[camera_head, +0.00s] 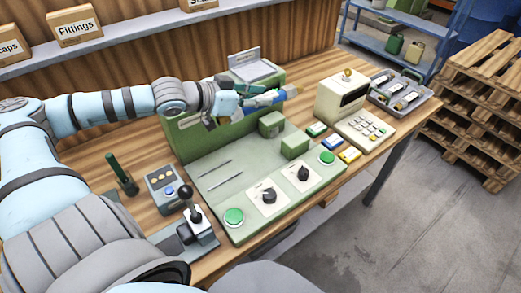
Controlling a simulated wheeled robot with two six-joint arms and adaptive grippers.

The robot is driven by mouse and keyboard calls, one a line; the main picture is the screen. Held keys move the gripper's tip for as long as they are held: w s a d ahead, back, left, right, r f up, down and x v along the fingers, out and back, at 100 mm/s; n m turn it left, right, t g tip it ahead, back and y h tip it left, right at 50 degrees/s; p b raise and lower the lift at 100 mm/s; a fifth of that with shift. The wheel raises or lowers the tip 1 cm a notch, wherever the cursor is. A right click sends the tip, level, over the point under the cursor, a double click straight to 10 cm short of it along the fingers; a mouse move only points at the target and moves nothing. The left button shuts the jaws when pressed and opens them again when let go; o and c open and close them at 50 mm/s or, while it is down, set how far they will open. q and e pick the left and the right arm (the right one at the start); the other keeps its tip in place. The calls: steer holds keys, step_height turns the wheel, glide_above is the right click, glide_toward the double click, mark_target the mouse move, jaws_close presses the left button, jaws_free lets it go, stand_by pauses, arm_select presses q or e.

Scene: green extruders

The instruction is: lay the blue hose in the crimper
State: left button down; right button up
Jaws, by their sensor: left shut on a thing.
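My left gripper (236,92) reaches in from the left, over the back part of the green machine (195,140). I take the green machine with the slots, knobs and buttons to be the crimper. The gripper hides part of the hose. My right gripper does not show.
Wooden pallets (478,110) are stacked beyond the bench.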

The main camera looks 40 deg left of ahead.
arm_select(q)
steer(key=w+a+f+b, duration=0.1)
steer(key=b, duration=0.6)
glide_above(257, 155)
steer(key=shift+n, duration=0.3)
step_height(257, 155, down, 13)
steer(key=shift+a+f, duration=0.1)
step_height(257, 155, down, 5)
steer(key=shift+r+b, duration=0.1)
steer(key=shift+b, duration=0.65)
steer(key=shift+r, duration=0.1)
steer(key=c, duration=1.3)
jaws_free()
steer(key=shift+c, duration=0.2)
